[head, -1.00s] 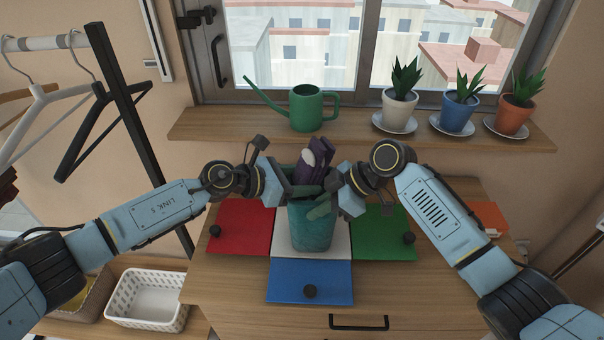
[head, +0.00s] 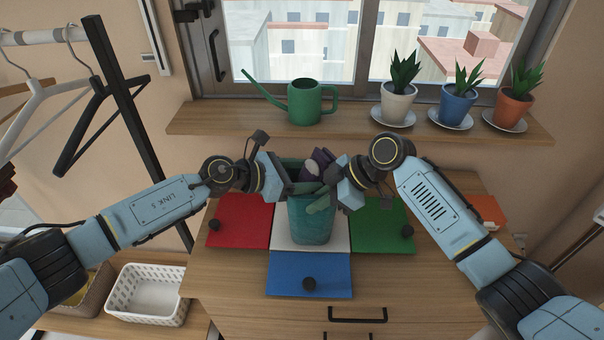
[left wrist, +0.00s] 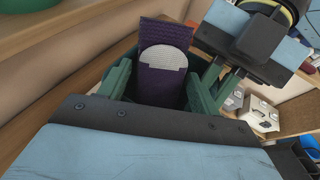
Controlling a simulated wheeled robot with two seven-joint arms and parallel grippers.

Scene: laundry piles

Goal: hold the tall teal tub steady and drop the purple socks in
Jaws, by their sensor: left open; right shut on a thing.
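The tall teal tub (head: 313,226) stands upright on the white square in the middle of the cabinet top. The purple socks (head: 321,156), with a pale grey patch, are at its mouth, their lower part hidden inside. They also show in the left wrist view (left wrist: 168,35), upright over the tub's dark opening. My left gripper (head: 289,188) is open at the tub's left rim, its green fingers (left wrist: 160,88) apart on either side of the socks in the wrist view. Whether it touches the tub is unclear. My right gripper (head: 327,186) is shut on the socks over the tub's right side.
Red (head: 240,221), green (head: 383,226) and blue (head: 309,274) panels with dark knobs surround the tub. A green watering can (head: 304,102) and three potted plants stand on the sill behind. A white basket (head: 147,294) is at lower left.

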